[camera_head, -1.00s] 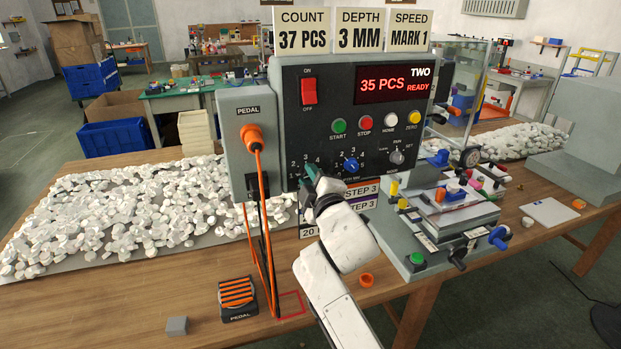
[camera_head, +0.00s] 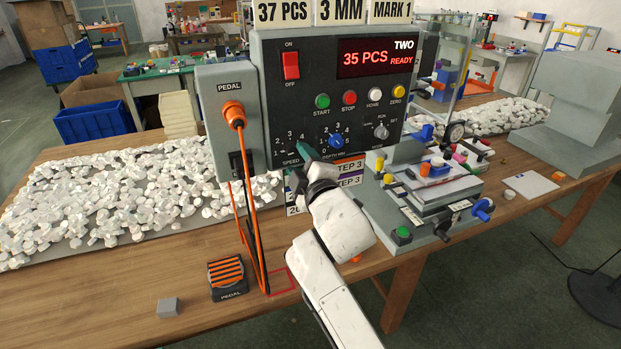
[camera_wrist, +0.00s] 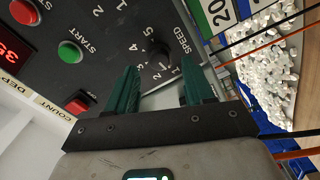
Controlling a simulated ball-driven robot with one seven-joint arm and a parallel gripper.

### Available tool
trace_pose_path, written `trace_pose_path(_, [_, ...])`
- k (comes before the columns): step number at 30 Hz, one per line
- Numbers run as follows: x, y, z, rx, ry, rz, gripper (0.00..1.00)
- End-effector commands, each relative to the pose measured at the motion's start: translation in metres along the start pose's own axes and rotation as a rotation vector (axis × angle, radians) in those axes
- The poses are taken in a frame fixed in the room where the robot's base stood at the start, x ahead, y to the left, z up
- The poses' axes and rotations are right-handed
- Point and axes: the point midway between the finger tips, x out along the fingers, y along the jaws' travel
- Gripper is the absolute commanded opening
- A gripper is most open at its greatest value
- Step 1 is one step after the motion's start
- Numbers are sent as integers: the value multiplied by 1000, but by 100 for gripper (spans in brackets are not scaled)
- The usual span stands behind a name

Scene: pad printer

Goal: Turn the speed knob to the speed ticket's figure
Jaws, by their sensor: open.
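The black speed knob (camera_wrist: 157,52) sits on the dark control panel (camera_head: 270,105), ringed by white figures. In the wrist view my gripper (camera_wrist: 159,72) is open, its green fingers on either side of the knob's line, tips close to the panel. I cannot tell whether they touch the knob, or which figure it points at. In the head view my gripper (camera_head: 298,158) is at the speed dial's lower right.
The blue depth knob (camera_head: 336,141) is close to the right of my gripper, with the mode knob (camera_head: 381,131) beyond. An orange cable (camera_head: 247,190) hangs at the left from the pedal box (camera_head: 222,95). The red display (camera_head: 377,57) reads 35 PCS READY.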

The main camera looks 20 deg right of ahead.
Motion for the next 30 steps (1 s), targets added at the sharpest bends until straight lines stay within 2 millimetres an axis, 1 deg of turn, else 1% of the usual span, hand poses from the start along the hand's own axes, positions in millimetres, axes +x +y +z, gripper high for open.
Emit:
trace_pose_path(1, [-11, -2, 1, 2, 1, 1, 53])
trace_pose_path(6, [-42, -2, 1, 2, 0, -1, 53])
trace_pose_path(9, [-57, -2, 1, 2, 0, -1, 53])
trace_pose_path(12, [-67, -2, 0, 1, 0, -2, 53])
trace_pose_path(18, [-75, -1, 0, 0, 0, -1, 53])
trace_pose_path(30, [-75, -1, 0, 0, 0, -1, 53])
